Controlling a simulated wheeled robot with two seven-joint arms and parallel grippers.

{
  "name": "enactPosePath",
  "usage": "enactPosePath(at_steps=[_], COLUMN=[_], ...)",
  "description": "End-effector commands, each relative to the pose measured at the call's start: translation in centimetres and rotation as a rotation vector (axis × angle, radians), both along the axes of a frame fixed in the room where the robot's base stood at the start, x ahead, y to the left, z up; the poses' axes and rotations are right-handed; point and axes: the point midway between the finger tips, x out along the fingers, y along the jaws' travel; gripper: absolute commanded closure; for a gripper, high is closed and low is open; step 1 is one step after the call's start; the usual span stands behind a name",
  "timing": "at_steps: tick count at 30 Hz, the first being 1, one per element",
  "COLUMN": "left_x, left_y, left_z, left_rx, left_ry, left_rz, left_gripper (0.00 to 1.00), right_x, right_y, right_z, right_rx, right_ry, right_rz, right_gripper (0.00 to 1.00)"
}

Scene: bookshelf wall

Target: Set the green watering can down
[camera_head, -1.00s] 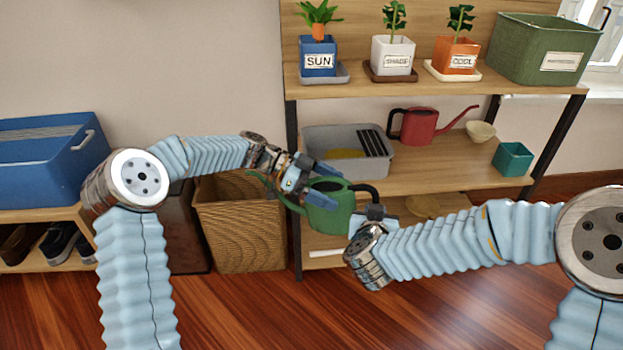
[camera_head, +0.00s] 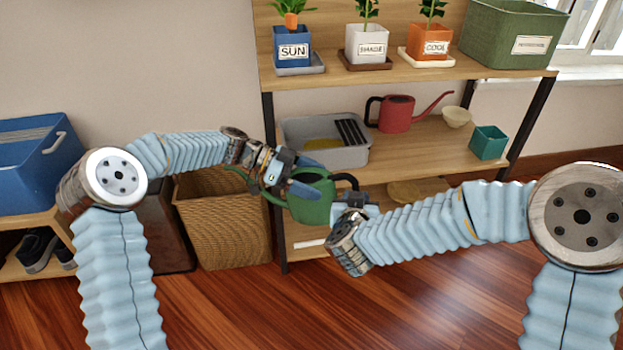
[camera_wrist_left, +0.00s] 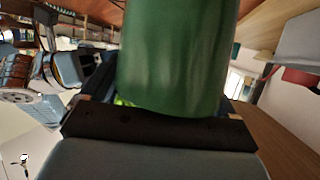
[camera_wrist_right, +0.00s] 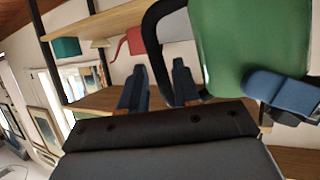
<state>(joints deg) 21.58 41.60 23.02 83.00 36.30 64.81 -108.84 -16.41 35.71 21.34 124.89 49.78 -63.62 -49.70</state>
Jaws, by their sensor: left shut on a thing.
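The green watering can (camera_head: 311,201) hangs roughly upright in front of the shelf unit, below the middle board's level in the head view. It has a black handle and a green spout. My left gripper (camera_head: 300,181) is shut on its body; the can's green side fills the middle of the left wrist view (camera_wrist_left: 175,60). My right gripper (camera_head: 350,203) is at the handle side. In the right wrist view its two fingers (camera_wrist_right: 158,86) stand apart, with the black handle (camera_wrist_right: 152,38) passing between or just beyond them. I cannot tell whether they touch it.
The middle board (camera_head: 440,157) holds a grey tub (camera_head: 340,156), red watering can (camera_head: 396,114), cream bowl (camera_head: 456,117) and teal pot (camera_head: 488,143). Several potted plants and a green bin (camera_head: 510,35) stand above. A wicker basket (camera_head: 222,225) stands left. Front floor is open.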

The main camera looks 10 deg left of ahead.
Motion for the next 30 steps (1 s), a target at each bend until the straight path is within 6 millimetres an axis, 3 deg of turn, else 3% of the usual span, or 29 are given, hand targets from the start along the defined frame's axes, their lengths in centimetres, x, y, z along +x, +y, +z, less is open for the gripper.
enactPosePath(at_steps=[3,14,30], left_x=[0.0,0.1,0.1], left_y=[-0.1,0.0,0.0], left_z=[0.2,0.2,0.2], left_rx=[-0.002,-0.002,-0.002], left_ry=[-0.002,-0.003,-0.003], left_rz=[0.0,0.001,0.001], left_gripper=[0.77,0.77,0.77], right_x=[0.0,-0.6,-9.7], right_y=[0.0,0.0,0.1], right_z=[-0.1,0.1,3.8], right_rx=[-0.001,-0.002,-0.001], right_ry=[0.002,0.003,0.001], right_rz=[0.0,0.003,0.003], right_gripper=[0.52,0.52,0.52])
